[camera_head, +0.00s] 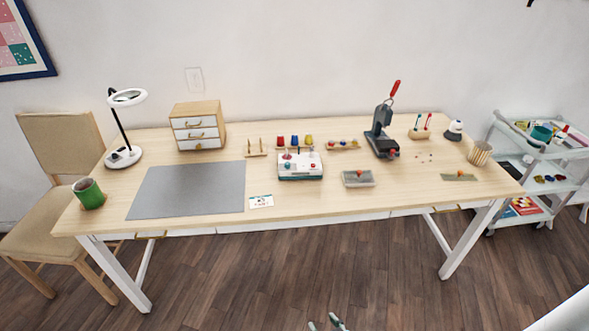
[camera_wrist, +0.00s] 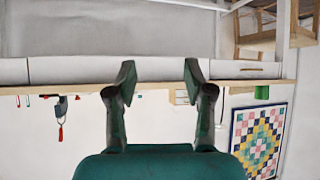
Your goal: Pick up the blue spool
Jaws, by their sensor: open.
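The blue spool (camera_head: 294,141) stands on a small wooden holder at the back middle of the table, between a red spool (camera_head: 281,142) and a yellow spool (camera_head: 308,141). My gripper (camera_head: 323,322) shows at the bottom edge of the head view, in front of the table and far from the spool. In the wrist view my gripper (camera_wrist: 158,75) has its two fingers apart with nothing between them. The wrist picture is upside down, and I cannot make out the blue spool there.
The wooden table (camera_head: 350,218) holds a sewing machine-like white box (camera_head: 300,173) in front of the spools. A press (camera_head: 381,140), a drawer box (camera_head: 197,125), a lamp (camera_head: 123,155) and a green mug (camera_head: 90,194) stand around. The grey mat (camera_head: 190,190) is clear.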

